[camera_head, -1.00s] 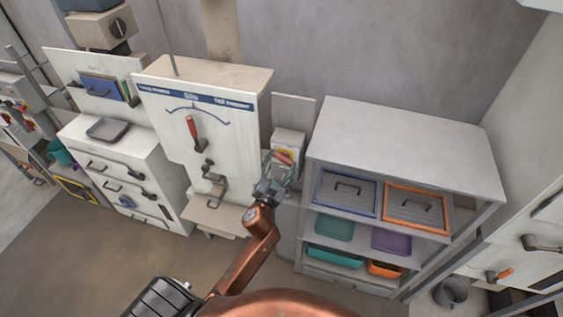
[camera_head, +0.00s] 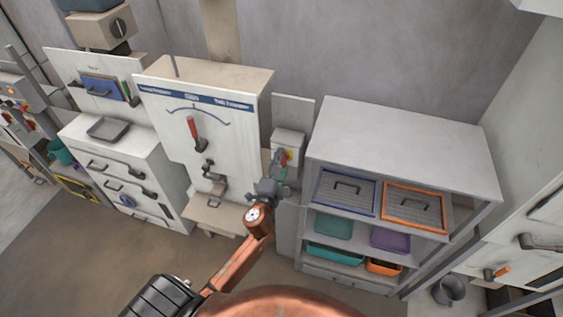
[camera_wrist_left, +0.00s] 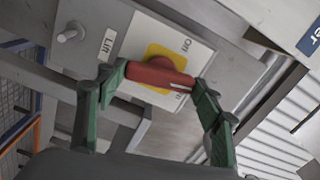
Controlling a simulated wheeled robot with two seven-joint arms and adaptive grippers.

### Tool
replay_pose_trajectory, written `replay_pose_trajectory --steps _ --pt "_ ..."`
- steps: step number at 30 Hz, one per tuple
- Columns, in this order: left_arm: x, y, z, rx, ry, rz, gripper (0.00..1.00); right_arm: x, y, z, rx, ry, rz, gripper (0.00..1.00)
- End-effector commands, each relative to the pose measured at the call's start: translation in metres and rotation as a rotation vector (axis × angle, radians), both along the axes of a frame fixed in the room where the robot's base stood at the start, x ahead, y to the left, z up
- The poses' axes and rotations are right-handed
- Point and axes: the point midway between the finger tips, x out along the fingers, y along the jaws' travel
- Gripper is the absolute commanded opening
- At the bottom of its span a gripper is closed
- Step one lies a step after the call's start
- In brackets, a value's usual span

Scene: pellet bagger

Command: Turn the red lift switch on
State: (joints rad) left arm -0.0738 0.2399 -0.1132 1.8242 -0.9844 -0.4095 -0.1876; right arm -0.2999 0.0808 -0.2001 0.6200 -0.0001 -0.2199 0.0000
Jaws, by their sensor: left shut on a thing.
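The red lift switch (camera_wrist_left: 160,75) sits on a yellow plate (camera_wrist_left: 160,52) with a white label marked "On" and a "Lift" tag beside it. My left gripper (camera_wrist_left: 158,80) has its two green fingers at opposite ends of the red handle, shut on it. The handle lies across the yellow plate, with a white mark near its right end. A second word on the label is partly hidden by the handle. In the head view the left gripper (camera_head: 281,168) is at the front of the grey switch box (camera_head: 289,138), and the fingers partly cover the red handle. The right gripper is not seen.
A shelf unit (camera_head: 400,140) with trays stands close to the right of the switch box. A white panel with a red lever (camera_head: 194,128) stands to its left. A metal toggle (camera_wrist_left: 70,32) is beside the switch in the wrist view. The brown floor in front is clear.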

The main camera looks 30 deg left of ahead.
Motion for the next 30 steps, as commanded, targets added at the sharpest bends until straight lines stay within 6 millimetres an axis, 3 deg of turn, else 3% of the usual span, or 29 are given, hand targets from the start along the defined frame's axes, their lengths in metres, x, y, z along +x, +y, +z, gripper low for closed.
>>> replay_pose_trajectory --steps 12,29,30 --pt "0.0000 -0.0005 -0.0006 0.181 0.044 -0.002 0.36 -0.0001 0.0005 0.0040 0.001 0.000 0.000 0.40" --pt "0.0000 -0.0008 -0.0012 0.208 0.051 -0.002 0.36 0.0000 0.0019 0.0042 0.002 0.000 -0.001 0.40" --pt "0.0000 -0.0007 -0.0012 0.208 0.051 -0.002 0.63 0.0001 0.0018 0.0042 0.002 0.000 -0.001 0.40"
